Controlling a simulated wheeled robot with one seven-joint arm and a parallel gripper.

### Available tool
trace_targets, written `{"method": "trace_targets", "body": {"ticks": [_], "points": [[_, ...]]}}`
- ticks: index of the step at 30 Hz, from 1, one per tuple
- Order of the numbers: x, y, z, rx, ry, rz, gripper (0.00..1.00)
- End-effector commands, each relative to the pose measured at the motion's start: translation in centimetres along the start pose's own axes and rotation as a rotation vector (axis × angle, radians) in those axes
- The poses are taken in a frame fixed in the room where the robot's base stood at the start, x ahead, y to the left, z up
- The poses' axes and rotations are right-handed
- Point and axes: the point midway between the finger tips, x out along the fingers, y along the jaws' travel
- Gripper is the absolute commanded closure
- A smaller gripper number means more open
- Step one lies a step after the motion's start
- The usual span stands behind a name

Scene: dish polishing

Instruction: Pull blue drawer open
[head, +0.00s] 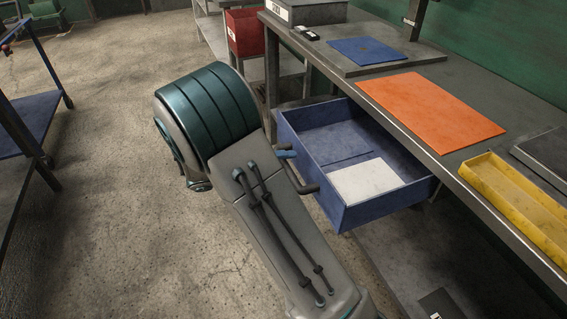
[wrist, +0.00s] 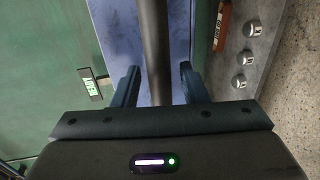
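The blue drawer (head: 350,207) stands pulled out from under the workbench, its inside visible with a flat white item (head: 366,181) lying in it. Its dark bar handle (head: 306,187) shows partly beside my arm at the drawer's front. The handle runs between my gripper's fingers in the wrist view (wrist: 155,45). My gripper (wrist: 158,78) is open, with one blue finger on each side of the bar and a small gap visible on both sides. In the head view my arm hides most of the gripper; a bit of blue finger shows by the handle.
An orange mat (head: 432,110), a yellow tray (head: 515,205) and a blue mat (head: 368,50) lie on the workbench. A red bin (head: 245,32) is behind. A blue-shelved rack (head: 32,120) stands left. The floor (head: 110,220) between is clear.

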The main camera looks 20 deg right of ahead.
Motion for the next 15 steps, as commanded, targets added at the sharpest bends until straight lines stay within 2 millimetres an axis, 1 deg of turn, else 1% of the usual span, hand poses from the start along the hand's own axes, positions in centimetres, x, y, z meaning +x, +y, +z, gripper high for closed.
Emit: {"method": "trace_targets", "body": {"ticks": [2, 5, 15], "points": [[-0.7, 0.0, -0.1, 0.0, 0.003, 0.0, 0.61], [-2.2, 0.0, -0.1, 0.0, 0.005, -0.001, 0.61], [-9.8, 0.0, -0.1, 0.0, 0.005, -0.001, 0.61]]}}
